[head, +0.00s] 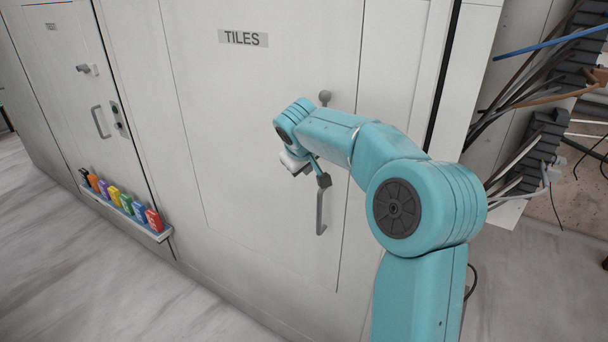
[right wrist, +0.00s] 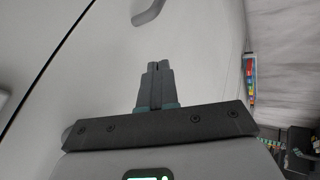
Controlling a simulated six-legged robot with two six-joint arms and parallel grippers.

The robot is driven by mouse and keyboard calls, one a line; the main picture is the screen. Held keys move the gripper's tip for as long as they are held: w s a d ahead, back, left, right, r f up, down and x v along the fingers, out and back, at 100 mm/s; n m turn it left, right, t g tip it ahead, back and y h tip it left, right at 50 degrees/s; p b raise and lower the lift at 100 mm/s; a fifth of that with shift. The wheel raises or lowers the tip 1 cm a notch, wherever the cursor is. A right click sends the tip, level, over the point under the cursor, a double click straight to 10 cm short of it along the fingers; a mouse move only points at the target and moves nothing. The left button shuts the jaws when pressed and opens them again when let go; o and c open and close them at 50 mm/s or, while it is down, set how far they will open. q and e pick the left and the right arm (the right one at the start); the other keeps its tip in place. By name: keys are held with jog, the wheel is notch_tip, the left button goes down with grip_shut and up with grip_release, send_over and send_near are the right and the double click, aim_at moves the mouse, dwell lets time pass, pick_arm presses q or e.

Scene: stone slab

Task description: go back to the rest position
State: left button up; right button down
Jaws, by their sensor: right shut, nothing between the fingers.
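My right arm reaches from the lower right of the head view to the white cabinet door labelled "TILES" (head: 243,38). My right gripper (head: 323,181) is seen small and partly hidden by its own wrist, in front of the door near its grey vertical handle (head: 320,215). In the right wrist view my right gripper (right wrist: 158,68) has its two dark fingers together with nothing between them. Part of a grey handle (right wrist: 148,12) shows beyond the fingertips, with a gap between them in the picture. The door looks closed. My left gripper is not in view.
A narrow ledge (head: 165,236) on the left of the cabinet front holds a row of coloured items (head: 126,204). Another handle (head: 100,122) is on the left door. Loose cables (head: 520,95) hang at the right. The grey floor at lower left is clear.

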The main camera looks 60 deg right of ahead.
jog(key=s+v, duration=0.1)
jog(key=v, duration=0.4)
jog(key=w+a+f+n+y, duration=0.1)
jog(key=w+a+f+y, duration=0.1)
jog(key=w+a+f, duration=0.45)
jog(key=w+a+f+n+y, duration=0.2)
jog(key=a+f, duration=0.1)
jog(key=f, duration=0.6)
jog(key=a+f+y, duration=0.4)
jog(key=a+f, duration=1)
jog(key=f, duration=0.1)
jog(key=s+a+f+g+y, duration=0.1)
jog(key=s+a+f, duration=0.7)
jog(key=s+a, duration=0.1)
jog(key=s+a+f+m+g+y, duration=0.1)
jog(key=s+a+f, duration=0.6)
jog(key=s+a, duration=0.3)
jog(key=shift+a+f+g+y, duration=0.4)
jog(key=shift+a, duration=0.2)
jog(key=shift+d, duration=0.1)
